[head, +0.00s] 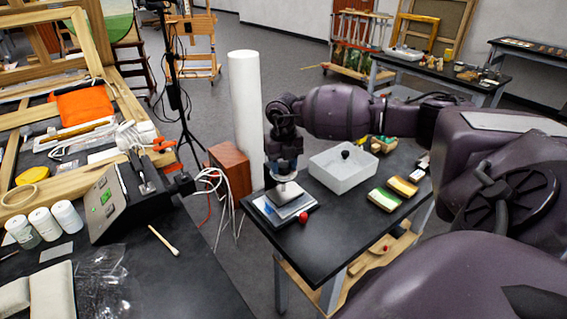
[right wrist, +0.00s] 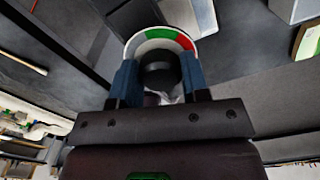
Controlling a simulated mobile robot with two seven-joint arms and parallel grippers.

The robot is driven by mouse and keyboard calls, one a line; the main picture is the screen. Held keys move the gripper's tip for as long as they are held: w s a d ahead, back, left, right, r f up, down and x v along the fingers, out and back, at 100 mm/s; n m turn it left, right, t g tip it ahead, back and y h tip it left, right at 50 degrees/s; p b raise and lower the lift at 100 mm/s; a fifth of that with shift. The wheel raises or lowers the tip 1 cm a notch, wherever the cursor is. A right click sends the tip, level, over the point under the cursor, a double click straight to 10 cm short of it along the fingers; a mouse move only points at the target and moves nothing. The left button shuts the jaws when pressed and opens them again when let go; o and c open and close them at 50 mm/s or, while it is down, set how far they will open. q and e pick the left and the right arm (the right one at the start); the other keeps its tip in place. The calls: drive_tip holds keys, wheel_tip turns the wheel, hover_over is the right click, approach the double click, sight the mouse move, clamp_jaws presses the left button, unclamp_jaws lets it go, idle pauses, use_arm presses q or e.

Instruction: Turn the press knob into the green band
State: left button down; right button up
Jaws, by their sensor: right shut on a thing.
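My right gripper (head: 284,174) reaches down over the small press (head: 270,212) on the dark table at centre. In the right wrist view its blue fingers (right wrist: 159,82) are shut on the black press knob (right wrist: 159,68), one finger on each side. Behind the knob is a round dial (right wrist: 160,34) with a green band along the top, a red band at right and a paler stretch at left. The lower part of the dial is hidden by the knob and fingers, and I cannot tell where the knob points. My left gripper is not in view.
A red ball (head: 303,217) sits at the press's front corner. A white bin (head: 343,174) and coloured blocks (head: 393,194) stand to its right. A white roll (head: 245,105) and a brown box (head: 229,166) stand behind and left. The table's front right is clear.

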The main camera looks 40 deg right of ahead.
drive_tip(key=m, duration=0.2)
drive_tip(key=m+p, duration=0.1)
drive_tip(key=m, duration=0.2)
drive_tip(key=shift+d+r+m, duration=0.1)
drive_tip(key=shift+r+m, duration=0.1)
drive_tip(key=shift+m, duration=0.1)
drive_tip(key=m+p, duration=0.1)
drive_tip(key=m, duration=0.4)
drive_tip(key=shift+p, duration=0.4)
drive_tip(key=m, duration=0.3)
drive_tip(key=shift+p, duration=0.35)
drive_tip(key=m, duration=0.3)
drive_tip(key=shift+p, duration=0.4)
drive_tip(key=shift+m, duration=0.9)
drive_tip(key=o, duration=0.9)
drive_tip(key=shift+s+f, duration=0.1)
drive_tip(key=shift+o, duration=0.2)
